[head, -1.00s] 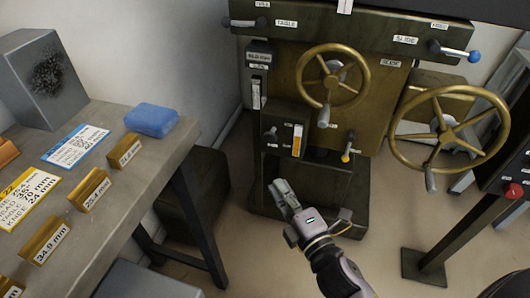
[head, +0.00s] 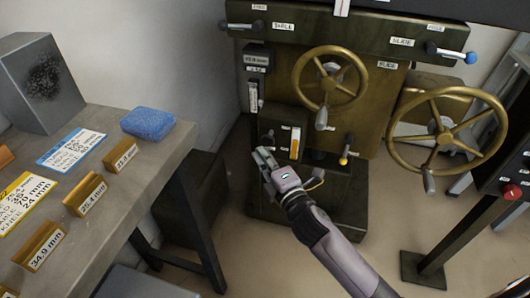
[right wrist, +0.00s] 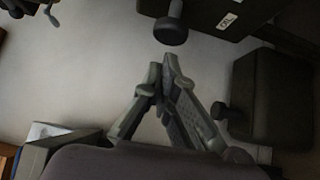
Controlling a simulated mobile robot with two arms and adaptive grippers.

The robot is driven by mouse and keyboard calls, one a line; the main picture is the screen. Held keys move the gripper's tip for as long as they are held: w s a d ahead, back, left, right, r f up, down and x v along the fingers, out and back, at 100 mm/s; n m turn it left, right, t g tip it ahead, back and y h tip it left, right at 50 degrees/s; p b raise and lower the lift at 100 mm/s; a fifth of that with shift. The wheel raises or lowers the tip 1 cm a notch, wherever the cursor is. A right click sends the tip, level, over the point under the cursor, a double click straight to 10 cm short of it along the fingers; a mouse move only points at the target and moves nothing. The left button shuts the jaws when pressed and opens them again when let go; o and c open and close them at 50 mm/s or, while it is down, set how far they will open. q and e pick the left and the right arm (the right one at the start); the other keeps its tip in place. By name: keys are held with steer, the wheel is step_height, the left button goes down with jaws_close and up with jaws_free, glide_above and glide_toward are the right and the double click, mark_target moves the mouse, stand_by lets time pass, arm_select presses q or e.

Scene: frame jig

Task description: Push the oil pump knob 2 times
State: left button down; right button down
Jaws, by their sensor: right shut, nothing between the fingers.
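The oil pump box (head: 281,126) is dark, with a white and orange gauge strip on its front, low on the left of the machine. Its dark round knob (head: 267,138) sticks out at the box's left side. In the right wrist view the knob (right wrist: 171,31) hangs beside the OIL label (right wrist: 228,19). My right gripper (head: 263,154) is shut and empty, close to the knob and just below it in the head view. In the right wrist view its closed fingertips (right wrist: 162,65) point at the knob with a small visible gap. My left gripper is not in view.
Two brass handwheels (head: 331,80) and (head: 447,132) stand right of the box. A workbench (head: 130,180) with gauge blocks and a blue sponge (head: 147,123) is on the left.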

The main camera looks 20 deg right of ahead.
steer(key=shift+w+d, duration=0.4)
steer(key=shift+w, duration=0.1)
